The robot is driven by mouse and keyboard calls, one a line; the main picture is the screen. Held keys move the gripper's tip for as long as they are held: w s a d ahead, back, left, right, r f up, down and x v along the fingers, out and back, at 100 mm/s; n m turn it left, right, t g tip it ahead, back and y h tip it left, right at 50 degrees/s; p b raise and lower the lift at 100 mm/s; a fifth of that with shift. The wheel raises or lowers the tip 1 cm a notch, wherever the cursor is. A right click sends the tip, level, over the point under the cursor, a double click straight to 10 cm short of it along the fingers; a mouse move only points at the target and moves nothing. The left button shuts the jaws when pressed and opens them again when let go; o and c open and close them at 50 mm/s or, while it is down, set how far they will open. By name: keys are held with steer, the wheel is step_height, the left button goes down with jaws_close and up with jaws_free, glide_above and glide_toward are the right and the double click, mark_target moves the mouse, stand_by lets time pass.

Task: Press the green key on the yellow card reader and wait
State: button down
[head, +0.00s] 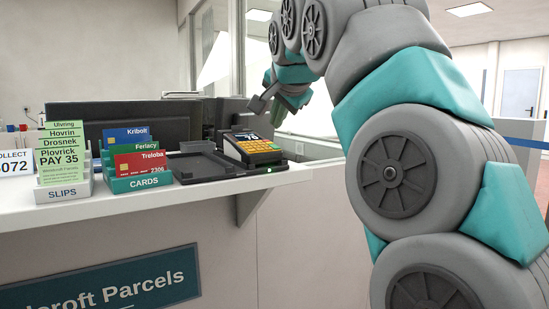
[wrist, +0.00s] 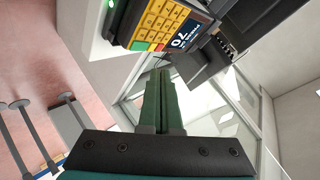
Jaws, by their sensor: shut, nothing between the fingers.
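The yellow card reader (head: 252,148) sits in a dark base near the right end of the counter. In the wrist view the reader (wrist: 158,22) is at the top, with yellow keys, a dark screen showing large digits, and a small green key (wrist: 139,46) at the keypad's edge. My gripper (head: 278,118) is above and slightly right of the reader in the head view. In the wrist view my gripper (wrist: 161,75) has its green fingers together and empty, apart from the keypad. The gap to the key is hard to judge.
A dark empty tray (head: 197,165) lies left of the reader. A teal card holder (head: 140,182) and a slips holder (head: 64,192) stand further left. A dark monitor (head: 130,117) is behind.

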mark_target(275, 151)
steer(key=shift+w+a+f+b, duration=0.15)
steer(key=shift+f+b, duration=0.15)
steer(key=shift+f, duration=0.3)
steer(key=shift+w+f+b, duration=0.1)
steer(key=shift+f+b, duration=0.2)
steer(key=shift+f, duration=0.3)
stand_by(1.1)
steer(key=shift+w+f+b, duration=0.1)
steer(key=shift+f+b, duration=0.3)
steer(key=shift+f, duration=0.3)
stand_by(0.5)
steer(key=shift+r, duration=0.2)
steer(key=shift+r+p, duration=0.3)
steer(key=shift+r, duration=0.25)
steer(key=r+p, duration=0.2)
steer(key=r, duration=0.1)
steer(key=s+r+p, duration=0.1)
steer(key=r, duration=0.1)
steer(key=shift+d, duration=0.3)
